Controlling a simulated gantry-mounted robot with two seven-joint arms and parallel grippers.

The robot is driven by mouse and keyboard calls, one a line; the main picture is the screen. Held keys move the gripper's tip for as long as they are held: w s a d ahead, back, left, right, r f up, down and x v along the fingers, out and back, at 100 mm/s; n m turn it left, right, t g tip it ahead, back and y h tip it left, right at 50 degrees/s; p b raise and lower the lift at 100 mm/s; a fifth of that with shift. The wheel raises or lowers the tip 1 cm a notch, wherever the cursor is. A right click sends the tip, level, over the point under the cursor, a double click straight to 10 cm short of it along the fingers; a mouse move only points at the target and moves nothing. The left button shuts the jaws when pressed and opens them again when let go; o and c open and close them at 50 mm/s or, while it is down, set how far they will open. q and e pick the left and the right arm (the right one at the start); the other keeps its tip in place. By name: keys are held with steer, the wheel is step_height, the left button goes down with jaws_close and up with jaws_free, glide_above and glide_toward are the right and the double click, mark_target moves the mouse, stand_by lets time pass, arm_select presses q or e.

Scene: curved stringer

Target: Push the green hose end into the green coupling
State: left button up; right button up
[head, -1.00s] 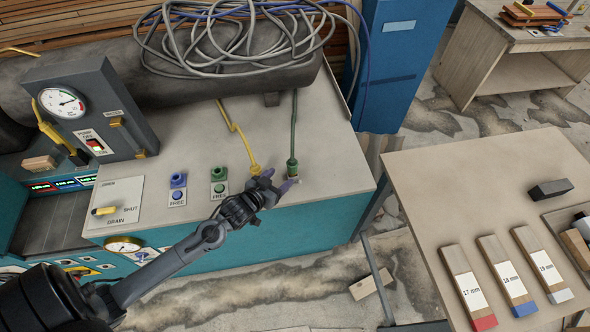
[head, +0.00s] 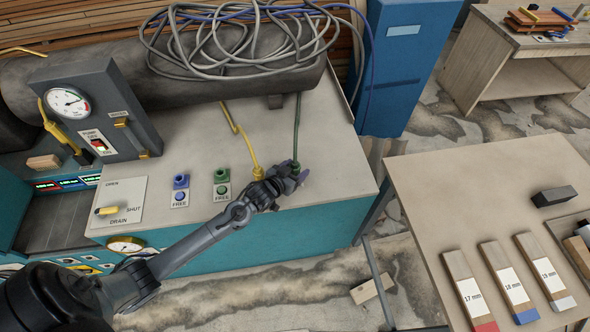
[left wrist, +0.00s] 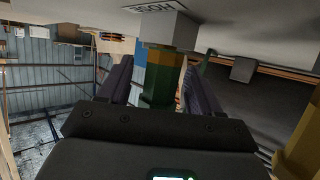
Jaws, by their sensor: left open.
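The green hose (head: 297,125) runs down the bench top to its green end (head: 294,164), at the right of the bench. My left gripper (head: 287,181) is at this end and partly hides it. In the left wrist view, my open fingers (left wrist: 160,85) stand on either side of the green hose end (left wrist: 159,88), which has an ochre band and a small labelled block (left wrist: 160,22) beyond it. I cannot tell whether the fingers touch it. The green coupling (head: 221,176) stands left of the gripper, above a green button marked FREE, with no hose in it.
A yellow hose (head: 246,144) ends just left of the gripper. A blue coupling (head: 181,182) stands left of the green one. A gauge box (head: 92,112) and dark tank (head: 210,85) border the bench. A table (head: 420,190) with marked blocks stands right.

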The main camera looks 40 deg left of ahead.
arm_select(q)
steer(key=shift+c, duration=0.2)
steer(key=c, duration=1)
steer(key=shift+r, duration=0.1)
